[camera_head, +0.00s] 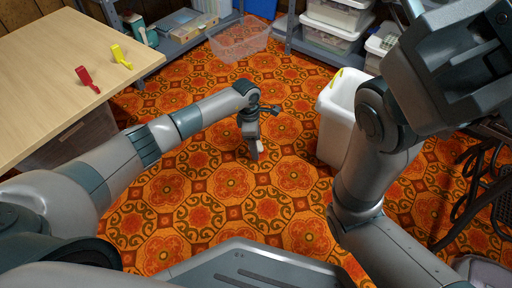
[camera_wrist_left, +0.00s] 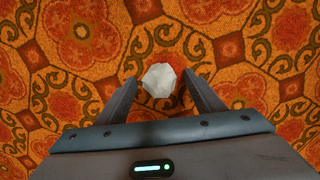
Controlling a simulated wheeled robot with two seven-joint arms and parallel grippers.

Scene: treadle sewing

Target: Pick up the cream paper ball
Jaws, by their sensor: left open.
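The cream paper ball (camera_wrist_left: 159,80) shows in the left wrist view as a pale, faceted lump over the patterned carpet. It lies between the two fingertips of my left gripper (camera_wrist_left: 160,79), with a gap visible on each side. The left gripper is open and points down; in the head view it (camera_head: 254,150) is low over the carpet in the middle. There the ball cannot be clearly told apart from the gripper. My right gripper (camera_head: 480,75) is raised close to the camera at the upper right, and its jaw opening is not clear.
A white bin (camera_head: 337,125) stands on the carpet right of the left gripper. A wooden table (camera_head: 45,60) at left holds a red clip (camera_head: 87,79) and a yellow clip (camera_head: 120,55). A clear tub (camera_head: 240,40) and shelves are behind. Carpet around the gripper is open.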

